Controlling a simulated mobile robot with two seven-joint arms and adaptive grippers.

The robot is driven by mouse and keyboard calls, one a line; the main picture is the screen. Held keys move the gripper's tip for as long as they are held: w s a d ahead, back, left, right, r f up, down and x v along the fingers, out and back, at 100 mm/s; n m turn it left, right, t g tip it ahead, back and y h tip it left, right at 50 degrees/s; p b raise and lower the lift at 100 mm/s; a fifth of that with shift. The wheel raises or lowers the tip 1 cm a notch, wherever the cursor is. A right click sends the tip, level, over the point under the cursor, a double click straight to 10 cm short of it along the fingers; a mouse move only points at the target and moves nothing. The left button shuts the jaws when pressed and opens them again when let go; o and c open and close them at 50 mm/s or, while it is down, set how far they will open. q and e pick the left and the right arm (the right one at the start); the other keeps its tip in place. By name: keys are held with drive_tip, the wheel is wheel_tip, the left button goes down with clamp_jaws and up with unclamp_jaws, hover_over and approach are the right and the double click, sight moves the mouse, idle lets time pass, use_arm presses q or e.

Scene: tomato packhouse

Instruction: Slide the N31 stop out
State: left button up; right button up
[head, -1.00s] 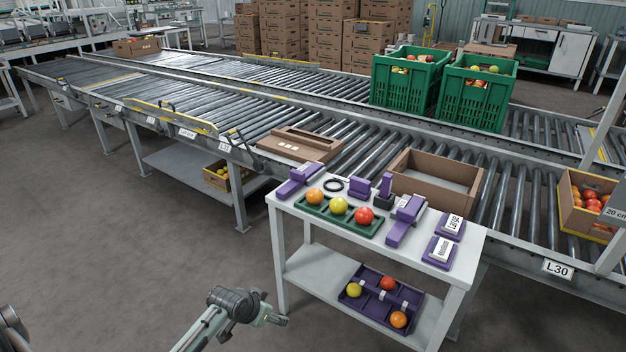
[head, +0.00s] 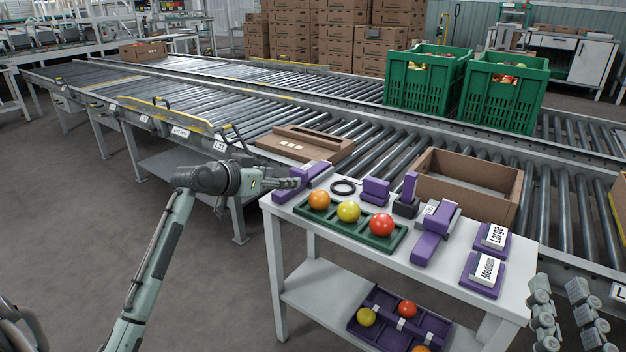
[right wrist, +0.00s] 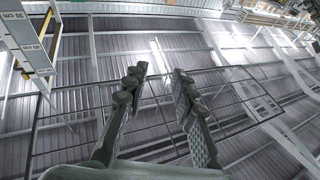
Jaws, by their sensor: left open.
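No label that I can read as N31 shows in the head view. A yellow stop bar (head: 170,115) with a black handle lies along the near edge of the roller conveyor, left of my left gripper. Small white tags, too small to read surely, hang on the rail, one (head: 219,147) near the bar's right end. My left gripper (head: 297,183) is open beside a purple holder (head: 312,178) at the cart's left corner; I cannot tell whether they touch. My right gripper (head: 566,308) is open and empty at lower right; it also shows in the right wrist view (right wrist: 158,85), pointing towards the roof.
A white cart (head: 345,232) carries a green tray (head: 338,222) of tomatoes, purple gauges and two labelled purple blocks. An open carton (head: 458,195) and a flat carton (head: 302,145) sit on the rollers. Green crates (head: 420,88) stand behind.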

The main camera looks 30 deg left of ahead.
sight(297, 171)
use_arm(q)
drive_tip(key=shift+w+r, duration=0.4)
drive_tip(key=shift+w, duration=0.35)
drive_tip(key=b+x, duration=0.1)
drive_tip(key=x, duration=0.6)
use_arm(e)
wheel_tip(297, 171, up, 6)
drive_tip(key=s+t+y, duration=0.1)
drive_tip(key=s+t, duration=0.1)
drive_tip(key=t, duration=0.1)
drive_tip(key=shift+d, duration=0.4)
drive_tip(key=shift+f, duration=0.1)
use_arm(q)
drive_tip(key=shift+r, duration=0.1)
clamp_jaws()
